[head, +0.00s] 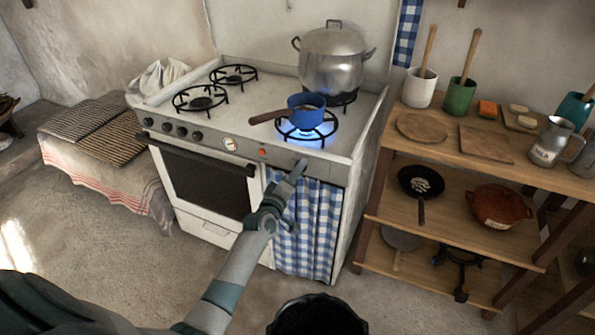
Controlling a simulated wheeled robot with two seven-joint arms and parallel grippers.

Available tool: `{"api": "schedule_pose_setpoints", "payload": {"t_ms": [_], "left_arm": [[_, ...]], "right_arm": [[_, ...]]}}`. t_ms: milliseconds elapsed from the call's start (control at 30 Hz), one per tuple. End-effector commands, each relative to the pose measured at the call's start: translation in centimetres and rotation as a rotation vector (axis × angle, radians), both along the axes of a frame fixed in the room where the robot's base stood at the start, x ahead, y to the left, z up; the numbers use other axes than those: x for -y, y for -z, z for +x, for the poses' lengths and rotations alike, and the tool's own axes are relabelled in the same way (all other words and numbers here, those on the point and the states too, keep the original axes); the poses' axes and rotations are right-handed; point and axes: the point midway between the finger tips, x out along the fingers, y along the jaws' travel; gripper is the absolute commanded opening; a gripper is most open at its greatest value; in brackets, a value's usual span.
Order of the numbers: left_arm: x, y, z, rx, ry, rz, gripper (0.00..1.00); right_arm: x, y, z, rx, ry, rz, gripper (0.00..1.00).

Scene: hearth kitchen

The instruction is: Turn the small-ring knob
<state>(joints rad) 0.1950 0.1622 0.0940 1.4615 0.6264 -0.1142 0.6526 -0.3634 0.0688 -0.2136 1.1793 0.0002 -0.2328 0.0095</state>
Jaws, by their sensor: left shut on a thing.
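The white stove (226,132) stands against the wall with a row of dark knobs (181,131) at the left of its front panel. My left gripper (302,165) reaches up to the right end of that panel and is shut on a small knob there, which its fingers mostly hide. I take this to be the small-ring knob; its turn angle cannot be made out. Above it, a blue flame (306,134) burns at the front right ring. A small blue pan (307,106) with a brown handle sits over that ring. My right gripper is not in view.
A large lidded metal pot (336,60) stands on the back right ring; both left rings are bare. A blue checked curtain (307,232) hangs below the panel. A wooden shelf unit (450,137) with dishes stands close on the right.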

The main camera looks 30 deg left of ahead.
Motion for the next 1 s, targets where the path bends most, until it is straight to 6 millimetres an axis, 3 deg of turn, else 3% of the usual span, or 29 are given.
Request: {"api": "schedule_pose_setpoints", "payload": {"t_ms": [233,267,333,767,1000], "left_arm": [[-0.1,0.0,0.0,0.000,-0.001,0.001,0.08],[-0.1,0.0,0.0,0.000,-0.001,0.001,0.35],[-0.1,0.0,0.0,0.000,-0.001,0.001,0.49],[0.0,0.0,-0.4,0.000,0.000,0.001,0.49],[0.2,0.1,-2.6,-0.001,0.000,0.000,0.49]], "right_arm": [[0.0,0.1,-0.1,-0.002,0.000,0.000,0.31],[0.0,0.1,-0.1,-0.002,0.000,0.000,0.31],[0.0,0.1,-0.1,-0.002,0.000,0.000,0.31],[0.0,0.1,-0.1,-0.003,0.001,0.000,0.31],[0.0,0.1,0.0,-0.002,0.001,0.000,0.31]]}}
